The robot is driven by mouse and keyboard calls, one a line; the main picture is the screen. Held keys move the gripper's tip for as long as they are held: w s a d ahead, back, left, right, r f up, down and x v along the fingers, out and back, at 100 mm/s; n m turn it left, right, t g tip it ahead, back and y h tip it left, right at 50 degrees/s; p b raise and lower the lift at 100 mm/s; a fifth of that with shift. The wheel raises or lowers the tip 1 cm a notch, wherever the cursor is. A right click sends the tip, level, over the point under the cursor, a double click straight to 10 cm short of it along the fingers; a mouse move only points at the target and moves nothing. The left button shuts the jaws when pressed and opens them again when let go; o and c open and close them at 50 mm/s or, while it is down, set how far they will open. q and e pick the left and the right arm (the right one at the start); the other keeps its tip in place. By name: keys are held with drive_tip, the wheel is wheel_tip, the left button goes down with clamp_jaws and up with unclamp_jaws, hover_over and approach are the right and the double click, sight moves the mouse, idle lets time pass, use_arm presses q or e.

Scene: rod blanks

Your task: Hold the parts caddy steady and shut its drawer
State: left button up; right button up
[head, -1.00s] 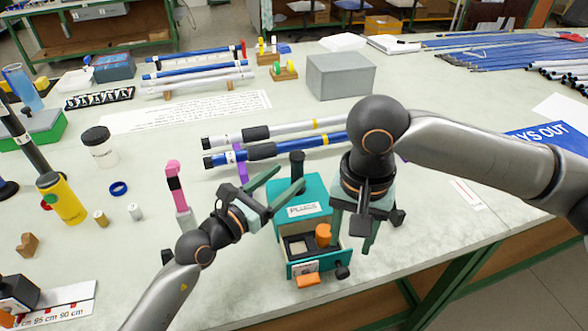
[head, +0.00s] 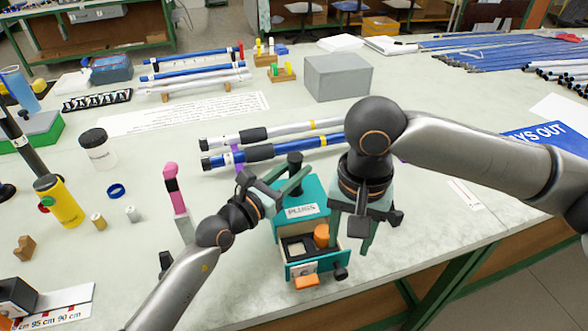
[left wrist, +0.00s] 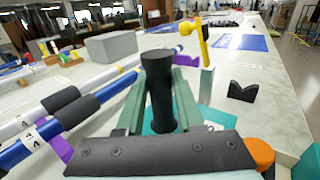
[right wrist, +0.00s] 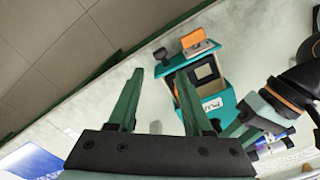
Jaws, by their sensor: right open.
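The teal parts caddy (head: 312,192) stands near the front edge of the bench, with a black upright post (left wrist: 160,90) on top. Its drawer (head: 301,256) is pulled out towards the front edge, showing compartments and an orange cylinder (head: 321,235). An orange block (head: 306,282) is at the drawer's front. My left gripper (head: 287,186) has its fingers on either side of the post; whether they press on it I cannot tell. My right gripper (right wrist: 160,72) is open and empty, to the right of the caddy; the drawer (right wrist: 204,70) lies beyond its fingers in the right wrist view.
Blue and white rods (head: 270,150) lie behind the caddy. A pink-topped tool (head: 173,190) stands left of it, beside my left arm. A grey box (head: 338,77) is further back. Bench space right of the caddy is mostly clear.

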use_arm(q)
clamp_jaws()
use_arm(e)
drive_tip(key=shift+o, duration=1)
drive_tip(key=shift+s+a+n, duration=0.15)
drive_tip(key=shift+s+n, duration=0.15)
drive_tip(key=shift+s, duration=0.05)
drive_tip(key=n+t+h, duration=0.2)
drive_tip(key=n+t, duration=0.3)
drive_tip(key=n, duration=0.2)
approach(341, 275)
drive_tip(key=x, duration=0.9)
drive_tip(key=shift+f, duration=0.1)
drive_tip(key=shift+c, duration=0.4)
clamp_jaws()
